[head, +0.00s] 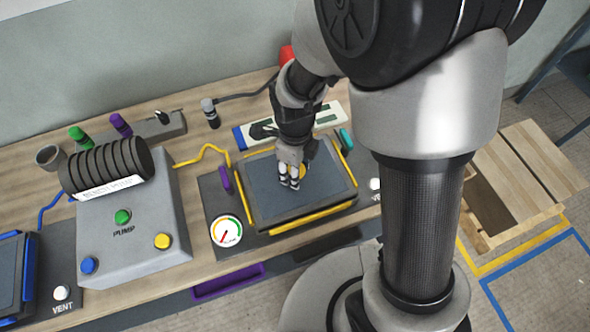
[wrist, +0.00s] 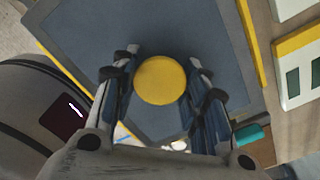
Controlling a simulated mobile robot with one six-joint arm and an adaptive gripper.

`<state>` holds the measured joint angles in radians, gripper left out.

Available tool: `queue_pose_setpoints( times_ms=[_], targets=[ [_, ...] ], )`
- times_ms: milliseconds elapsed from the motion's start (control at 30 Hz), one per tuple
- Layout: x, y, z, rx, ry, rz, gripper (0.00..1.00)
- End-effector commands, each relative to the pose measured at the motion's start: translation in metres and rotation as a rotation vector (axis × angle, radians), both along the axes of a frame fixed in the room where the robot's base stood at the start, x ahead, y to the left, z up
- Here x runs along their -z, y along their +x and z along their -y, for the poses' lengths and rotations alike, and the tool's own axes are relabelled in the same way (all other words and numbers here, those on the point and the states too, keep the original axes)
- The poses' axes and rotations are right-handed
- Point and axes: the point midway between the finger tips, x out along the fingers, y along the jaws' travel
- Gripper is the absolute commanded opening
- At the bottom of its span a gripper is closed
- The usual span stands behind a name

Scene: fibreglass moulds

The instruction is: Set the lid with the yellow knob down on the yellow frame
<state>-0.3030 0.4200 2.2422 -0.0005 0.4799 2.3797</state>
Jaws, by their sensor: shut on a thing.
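The lid is a dark grey-blue plate (head: 325,187) with a round yellow knob (wrist: 160,80) at its middle. My gripper (head: 292,184) is over the lid with its fingers on both sides of the knob, shut on it. The wrist view shows the knob between the two fingers (wrist: 162,92). The yellow frame (head: 312,213) shows as strips along the lid's near and right edges. The lid lies over the frame, roughly lined up with it; I cannot tell if it rests fully on it or sits slightly above. The frame's middle is hidden.
A dial gauge (head: 227,231) and a purple clip (head: 225,179) are left of the lid. A grey pump box (head: 135,235) with buttons and a black corrugated hose stands further left. A white vent knob (head: 375,184) is at right, a teal piece (head: 346,138) behind.

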Motion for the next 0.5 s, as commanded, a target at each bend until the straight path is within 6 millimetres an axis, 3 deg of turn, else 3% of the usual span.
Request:
queue_pose_setpoints(
  times_ms=[100, 433, 467, 500],
  targets=[
    [0.0139, -0.0001, 0.0, 0.0, 0.0, 0.0, 0.03],
    [0.0156, 0.0003, -0.0002, 0.0, 0.0, 0.001, 0.03],
    [0.0149, 0.0, 0.0, 0.0, 0.0, 0.0, 0.43],
    [0.0146, 0.0, 0.0, 0.0, 0.0, 0.0, 0.46]
  ],
)
